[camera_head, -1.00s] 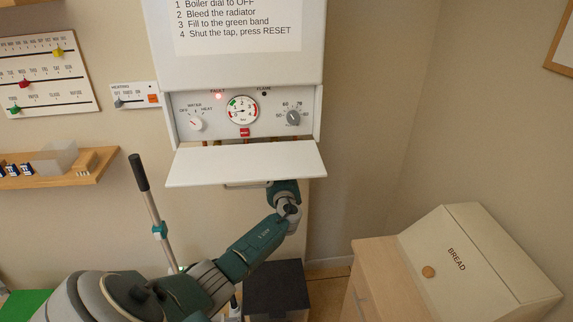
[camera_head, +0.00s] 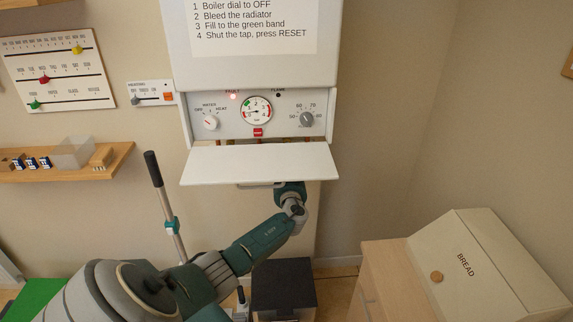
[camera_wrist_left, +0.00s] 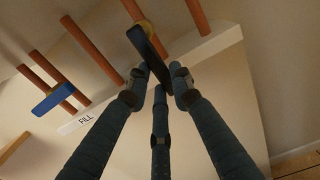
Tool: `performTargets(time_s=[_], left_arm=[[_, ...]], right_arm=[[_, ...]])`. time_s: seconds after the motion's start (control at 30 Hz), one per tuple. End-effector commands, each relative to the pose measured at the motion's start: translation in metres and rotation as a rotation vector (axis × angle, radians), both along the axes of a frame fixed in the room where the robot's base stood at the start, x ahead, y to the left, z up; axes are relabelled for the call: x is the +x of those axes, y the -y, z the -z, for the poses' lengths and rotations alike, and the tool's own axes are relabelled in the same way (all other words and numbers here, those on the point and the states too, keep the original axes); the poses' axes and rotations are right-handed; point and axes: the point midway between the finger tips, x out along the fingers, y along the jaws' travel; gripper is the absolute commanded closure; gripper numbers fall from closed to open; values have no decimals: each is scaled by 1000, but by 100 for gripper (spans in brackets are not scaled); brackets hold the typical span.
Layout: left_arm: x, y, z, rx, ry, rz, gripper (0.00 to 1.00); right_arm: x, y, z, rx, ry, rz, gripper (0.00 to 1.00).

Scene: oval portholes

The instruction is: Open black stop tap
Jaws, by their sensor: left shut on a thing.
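The black stop tap (camera_wrist_left: 148,52) shows in the left wrist view as a flat dark lever on a copper pipe under the boiler. It lies roughly along the pipe, slightly skewed. My left gripper (camera_wrist_left: 159,88) is shut on the lever's near end, with fingers on both sides of it. In the head view my left arm reaches up under the boiler's white flap (camera_head: 262,165), which hides the tap and the fingertips. My right gripper is in neither view.
A blue tap (camera_wrist_left: 53,100) sits across pipes beside a FILL label (camera_wrist_left: 82,121). Several copper pipes (camera_wrist_left: 90,48) run close around the fingers. The boiler panel (camera_head: 282,105) has a lit red fault light.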

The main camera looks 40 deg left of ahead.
Motion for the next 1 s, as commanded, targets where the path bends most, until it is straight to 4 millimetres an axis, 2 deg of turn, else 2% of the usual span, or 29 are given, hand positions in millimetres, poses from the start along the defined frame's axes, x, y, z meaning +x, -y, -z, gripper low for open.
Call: performTargets(time_s=[0.03,0.1,0.57,1.0], left_arm=[[1,-4,-9,11,7,-5,72],[1,-4,-8,10,6,-4,59],[-6,6,-1,4,2,0,58],[-54,62,-1,2,2,-1,58]], right_arm=[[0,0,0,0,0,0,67],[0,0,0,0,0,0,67],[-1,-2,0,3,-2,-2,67],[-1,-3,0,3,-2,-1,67]])
